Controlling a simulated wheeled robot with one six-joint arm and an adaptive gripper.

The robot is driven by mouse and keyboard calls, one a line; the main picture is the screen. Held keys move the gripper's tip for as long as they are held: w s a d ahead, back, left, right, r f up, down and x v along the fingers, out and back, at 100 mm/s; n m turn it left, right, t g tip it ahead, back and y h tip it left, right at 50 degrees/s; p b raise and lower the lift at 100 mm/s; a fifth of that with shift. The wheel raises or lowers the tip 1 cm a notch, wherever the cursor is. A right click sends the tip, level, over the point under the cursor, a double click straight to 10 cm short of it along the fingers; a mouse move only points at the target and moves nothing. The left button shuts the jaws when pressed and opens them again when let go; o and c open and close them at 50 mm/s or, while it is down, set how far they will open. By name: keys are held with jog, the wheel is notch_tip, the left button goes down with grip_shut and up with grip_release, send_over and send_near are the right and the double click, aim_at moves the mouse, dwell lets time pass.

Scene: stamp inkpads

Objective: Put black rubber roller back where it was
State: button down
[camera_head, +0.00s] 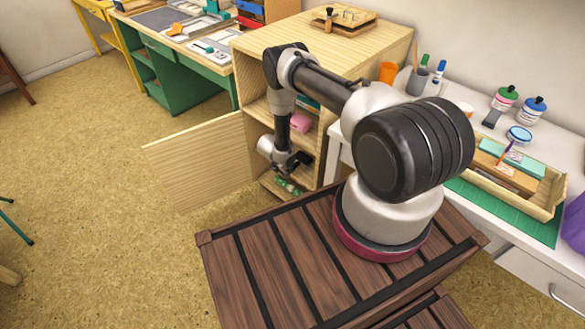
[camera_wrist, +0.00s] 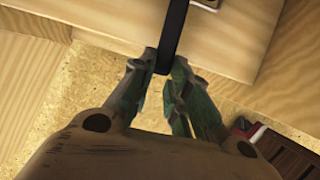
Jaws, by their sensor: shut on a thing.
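My gripper (camera_wrist: 164,72) is shut on a narrow black bar (camera_wrist: 173,35), seen in the wrist view. The bar looks like part of the black rubber roller; the rest of it runs out of the top of that view. In the head view my gripper (camera_head: 288,162) hangs low in front of the open wooden cabinet (camera_head: 328,48), near its lower shelves. Something dark (camera_head: 303,158) shows beside it there, too small to tell apart from the gripper. In the wrist view a pale wooden board (camera_wrist: 120,35) lies beyond the fingertips.
The cabinet door (camera_head: 200,160) stands open to the left. A pink item (camera_head: 300,123) sits on a shelf above my gripper. A wooden tray (camera_head: 343,20) stands on the cabinet top. A white desk (camera_head: 455,105) with cups and ink bottles is at right.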

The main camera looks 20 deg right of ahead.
aim_at(293, 166)
jog(key=d, duration=0.1)
jog(key=w+d, duration=0.1)
jog(key=d, duration=0.2)
jog(key=shift+w+f, duration=0.2)
jog(key=shift+w, duration=0.1)
jog(key=shift+a+f, duration=0.1)
jog(key=shift+f, duration=0.35)
jog(key=c, duration=1.4)
grip_release()
jog(key=shift+o, duration=0.2)
jog(key=shift+f, duration=0.1)
jog(key=v, duration=0.5)
jog(key=shift+a+r, duration=0.2)
jog(key=shift+a, duration=0.1)
jog(key=s+a, duration=0.5)
jog(key=a, duration=0.5)
jog(key=shift+a+f, duration=0.15)
jog(key=shift+f, duration=0.05)
